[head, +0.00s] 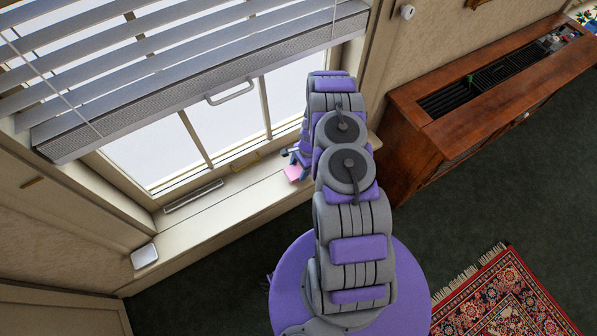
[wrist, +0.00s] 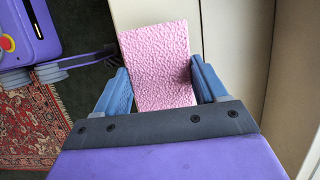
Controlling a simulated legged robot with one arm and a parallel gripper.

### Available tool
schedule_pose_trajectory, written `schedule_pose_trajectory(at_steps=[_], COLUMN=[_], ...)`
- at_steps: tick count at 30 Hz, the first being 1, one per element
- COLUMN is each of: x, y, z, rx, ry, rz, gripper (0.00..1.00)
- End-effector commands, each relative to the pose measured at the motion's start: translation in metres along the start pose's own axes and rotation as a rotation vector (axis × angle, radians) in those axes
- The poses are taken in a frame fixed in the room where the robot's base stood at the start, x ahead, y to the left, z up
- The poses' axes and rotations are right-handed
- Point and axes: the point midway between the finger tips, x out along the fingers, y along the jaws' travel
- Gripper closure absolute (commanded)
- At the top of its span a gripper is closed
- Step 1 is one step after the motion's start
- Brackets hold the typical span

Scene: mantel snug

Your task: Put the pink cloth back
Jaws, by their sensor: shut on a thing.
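The pink cloth (wrist: 157,62) is a flat, textured rectangle between the two blue fingers of my gripper (wrist: 162,88) in the wrist view. My gripper is shut on it. In the head view a small part of the pink cloth (head: 293,173) shows at my gripper (head: 292,156), over or near the pale window sill (head: 232,192). My arm hides the rest of the gripper there. I cannot tell whether the cloth touches the sill.
A window with a grey blind (head: 200,88) stands behind the sill. A small white object (head: 145,256) lies at the sill's left end. A wooden cabinet (head: 455,130) is right of my arm. A patterned rug (head: 500,298) lies on the dark floor.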

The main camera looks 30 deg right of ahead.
Motion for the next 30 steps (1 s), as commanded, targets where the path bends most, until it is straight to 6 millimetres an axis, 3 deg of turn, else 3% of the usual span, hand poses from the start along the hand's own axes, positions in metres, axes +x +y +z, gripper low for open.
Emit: schedule_pose_trajectory(at_steps=[1,4,11,12,18,26,30], x=[0.012,0.024,0.026,0.025,0.025,0.025,0.015], y=[0.001,0.000,0.000,0.000,0.001,0.001,0.000], z=[-0.003,-0.006,-0.003,-0.003,-0.006,-0.006,-0.004], rx=[0.000,0.000,-0.001,-0.001,0.000,0.000,-0.001], ry=[0.000,0.003,0.007,0.007,0.002,0.003,0.005], rz=[0.002,0.000,0.001,0.001,0.001,0.001,0.000], gripper=[0.57,0.57,0.62,0.25,0.06,0.03,0.03])
